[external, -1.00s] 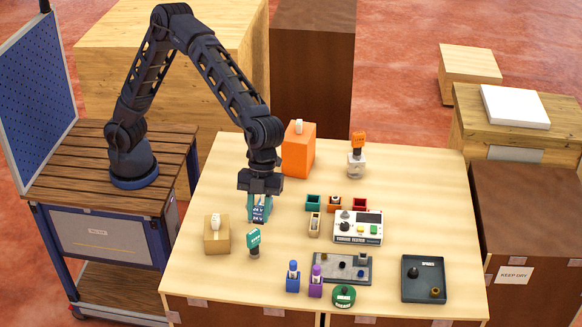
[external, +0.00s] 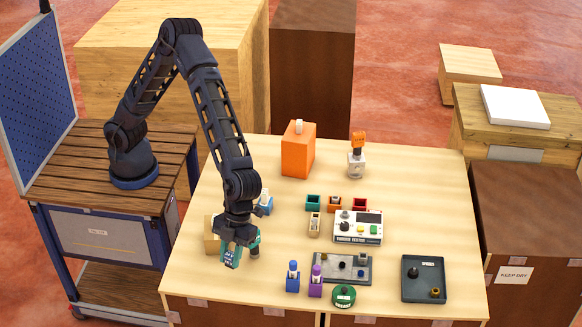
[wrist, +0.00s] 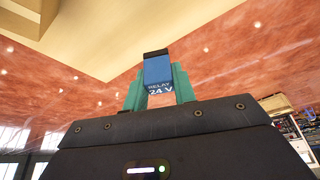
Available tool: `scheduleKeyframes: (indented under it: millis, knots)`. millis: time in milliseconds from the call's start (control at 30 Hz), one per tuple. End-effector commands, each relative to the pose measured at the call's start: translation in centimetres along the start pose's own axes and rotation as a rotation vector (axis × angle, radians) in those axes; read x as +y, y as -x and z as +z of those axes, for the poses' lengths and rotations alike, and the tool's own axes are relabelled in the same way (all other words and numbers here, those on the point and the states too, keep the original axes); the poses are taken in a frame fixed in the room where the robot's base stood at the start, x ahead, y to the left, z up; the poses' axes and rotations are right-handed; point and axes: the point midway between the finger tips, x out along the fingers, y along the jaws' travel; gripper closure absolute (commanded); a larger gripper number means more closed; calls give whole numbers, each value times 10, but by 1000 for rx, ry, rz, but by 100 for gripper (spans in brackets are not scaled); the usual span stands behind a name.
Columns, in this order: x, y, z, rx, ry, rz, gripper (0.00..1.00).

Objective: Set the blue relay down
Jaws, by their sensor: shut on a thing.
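The blue relay (wrist: 158,72), with a dark top and "RELAY 24 V" lettering, sits between the teal fingers of my gripper (wrist: 159,90) in the wrist view. In the external view my gripper (external: 232,254) is shut on the relay (external: 229,260) over the front left of the table (external: 205,285). I cannot tell whether the relay touches the tabletop.
A blue item with a white top (external: 265,204) stands behind the gripper. Blue (external: 293,277) and purple (external: 316,281) holders, a grey plate (external: 343,268) and a tester (external: 357,228) lie to the right. A dark tray (external: 424,279) is at far right. The table's front left corner looks clear.

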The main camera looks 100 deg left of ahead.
Motion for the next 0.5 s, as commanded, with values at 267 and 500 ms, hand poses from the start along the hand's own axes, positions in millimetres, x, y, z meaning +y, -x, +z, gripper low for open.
scheduleKeyframes:
  millis: [267, 500]
  knots:
    - [0, -34, 13, 0, 1, 0, 95]
    - [0, -49, 20, 0, 1, 1, 95]
